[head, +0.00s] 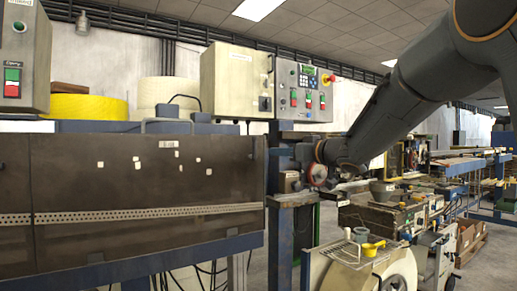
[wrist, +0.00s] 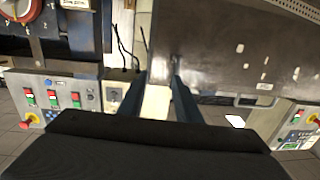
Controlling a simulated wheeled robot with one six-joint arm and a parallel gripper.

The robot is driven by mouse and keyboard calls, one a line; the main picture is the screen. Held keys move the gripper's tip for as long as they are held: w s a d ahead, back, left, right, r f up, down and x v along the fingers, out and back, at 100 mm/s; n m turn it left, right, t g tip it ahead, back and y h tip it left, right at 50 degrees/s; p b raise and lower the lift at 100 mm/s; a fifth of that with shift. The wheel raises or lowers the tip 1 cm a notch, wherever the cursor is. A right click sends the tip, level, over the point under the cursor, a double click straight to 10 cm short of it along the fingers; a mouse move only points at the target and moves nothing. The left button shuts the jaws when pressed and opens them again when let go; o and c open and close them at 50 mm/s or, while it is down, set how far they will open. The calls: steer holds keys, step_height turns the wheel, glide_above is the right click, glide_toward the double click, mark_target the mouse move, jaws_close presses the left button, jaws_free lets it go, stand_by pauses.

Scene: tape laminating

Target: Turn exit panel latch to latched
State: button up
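The dark exit panel (head: 150,190) is a wide brown-black cover at the left of the head view. It also shows in the wrist view (wrist: 225,50), turned round, at the upper right. A small mark near its edge (wrist: 177,62) may be the latch; it is too small to tell its position. My gripper (wrist: 157,80) shows two grey-blue fingers standing apart with nothing between them. The fingertips point toward the panel's near edge, close to the small mark; contact cannot be told. In the head view the gripper is hard to make out past my arm's wrist.
A control box with coloured buttons (head: 304,92) and a cream cabinet (head: 235,80) stand above the panel's right end. A blue post (head: 284,235) stands beside the panel. A bench with a yellow scoop (head: 372,247) is at the right.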

steer(key=w+a, duration=0.1)
steer(key=a, duration=0.1)
steer(key=w+a+r+n+y+p, duration=0.1)
steer(key=w+a, duration=0.1)
steer(key=a, duration=0.1)
steer(key=w+a+r+g+y, duration=0.1)
steer(key=a, duration=0.2)
steer(key=shift+w+r+n, duration=0.25)
steer(key=shift+w+n, duration=0.05)
steer(key=shift+d, duration=0.1)
jaws_close()
